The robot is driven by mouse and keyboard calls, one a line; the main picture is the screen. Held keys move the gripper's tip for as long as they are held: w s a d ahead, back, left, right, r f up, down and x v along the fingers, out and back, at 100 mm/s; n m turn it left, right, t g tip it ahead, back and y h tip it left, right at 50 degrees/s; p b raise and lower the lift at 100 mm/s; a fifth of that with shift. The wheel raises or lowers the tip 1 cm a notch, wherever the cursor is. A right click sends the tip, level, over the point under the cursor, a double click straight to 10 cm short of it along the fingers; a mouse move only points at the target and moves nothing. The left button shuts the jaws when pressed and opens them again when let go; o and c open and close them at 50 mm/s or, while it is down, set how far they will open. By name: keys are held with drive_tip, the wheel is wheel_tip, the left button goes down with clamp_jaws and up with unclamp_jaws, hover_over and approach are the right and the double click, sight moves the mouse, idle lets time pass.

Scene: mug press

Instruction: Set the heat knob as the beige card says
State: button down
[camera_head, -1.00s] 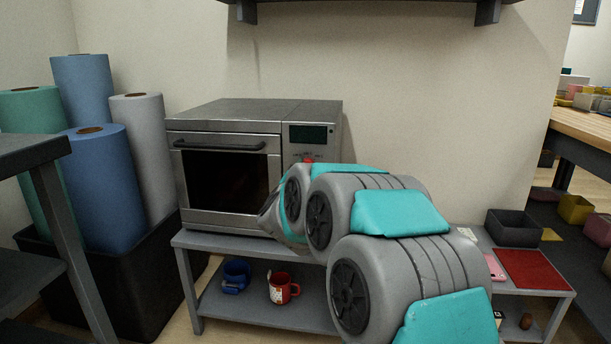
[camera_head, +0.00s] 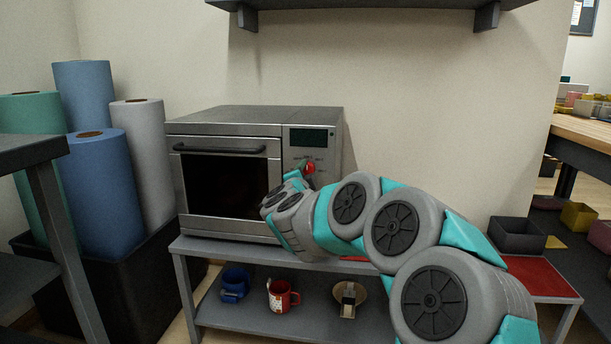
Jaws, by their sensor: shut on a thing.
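The press (camera_head: 225,120) is a steel, oven-like unit with a dark window and a right-hand control panel. A red heat knob (camera_head: 310,168) shows on that panel, below the dark display (camera_head: 308,137). My gripper (camera_head: 303,170) is at the panel, shut on the knob; its fingers are small and partly hidden by my wrist. My arm reaches in from the lower right. The knob's pointer and markings are too small to read. I cannot make out a beige card with readable writing.
The press stands on a grey bench (camera_head: 215,248). On its lower shelf are a blue mug (camera_head: 236,283), a red mug (camera_head: 279,297) and a round tan item (camera_head: 361,287). A red mat (camera_head: 540,277) and grey bin (camera_head: 517,234) are at right. Rolls (camera_head: 103,190) stand left.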

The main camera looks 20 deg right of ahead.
idle(0.3)
drive_tip(key=shift+c, duration=2.1)
unclamp_jaws()
drive_tip(key=v, duration=0.7)
drive_tip(key=shift+s+a+p, duration=0.25)
drive_tip(key=shift+s+p, duration=0.1)
drive_tip(key=shift+p, duration=0.05)
